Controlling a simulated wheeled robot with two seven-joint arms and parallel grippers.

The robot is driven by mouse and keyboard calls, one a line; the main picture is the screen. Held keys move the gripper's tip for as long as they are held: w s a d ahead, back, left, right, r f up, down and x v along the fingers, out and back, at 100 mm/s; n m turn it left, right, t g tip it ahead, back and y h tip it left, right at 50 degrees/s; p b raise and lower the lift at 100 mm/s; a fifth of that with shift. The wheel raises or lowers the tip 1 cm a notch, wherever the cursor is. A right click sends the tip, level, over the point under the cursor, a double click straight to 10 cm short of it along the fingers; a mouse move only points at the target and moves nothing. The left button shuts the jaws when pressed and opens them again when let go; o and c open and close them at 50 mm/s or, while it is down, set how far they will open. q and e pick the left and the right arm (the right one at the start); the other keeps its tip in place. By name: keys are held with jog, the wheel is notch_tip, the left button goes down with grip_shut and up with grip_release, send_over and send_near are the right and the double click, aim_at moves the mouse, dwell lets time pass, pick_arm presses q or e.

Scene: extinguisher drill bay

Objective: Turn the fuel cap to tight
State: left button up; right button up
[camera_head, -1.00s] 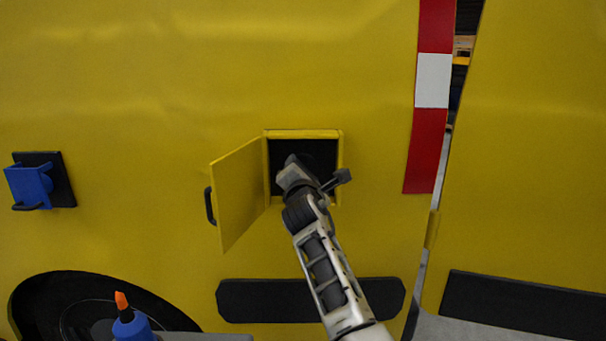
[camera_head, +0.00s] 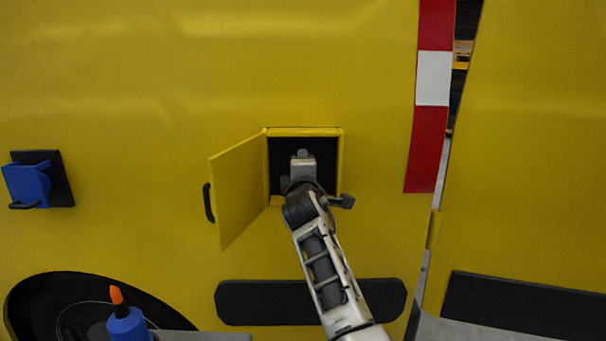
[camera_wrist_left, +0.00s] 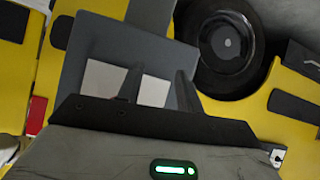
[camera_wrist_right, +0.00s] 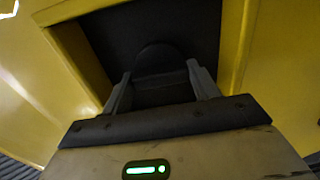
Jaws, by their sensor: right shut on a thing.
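The fuel cap (camera_wrist_right: 160,57) is a dark round shape in the dark recess behind the open flap, seen in the right wrist view. My right gripper (camera_wrist_right: 159,72) is shut on it, one finger on each side. In the head view my right gripper (camera_head: 302,156) reaches into the recess and hides the cap. The yellow flap (camera_head: 238,195) stands open to the left of the recess. I see no mark that tells how tight the cap is. My left gripper (camera_wrist_left: 157,82) is open and empty in the left wrist view, outside the head view.
The yellow vehicle side (camera_head: 150,90) fills the head view. A blue holder (camera_head: 27,184) is mounted at the left. A blue bottle with an orange tip (camera_head: 126,322) stands at the bottom left. The recess frame (camera_wrist_right: 232,50) is close around my right gripper.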

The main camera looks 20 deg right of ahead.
pick_arm(q)
jog(key=shift+f, duration=0.1)
dwell(0.5)
pick_arm(e)
jog(key=o, duration=1)
pick_arm(q)
jog(key=shift+s, duration=0.1)
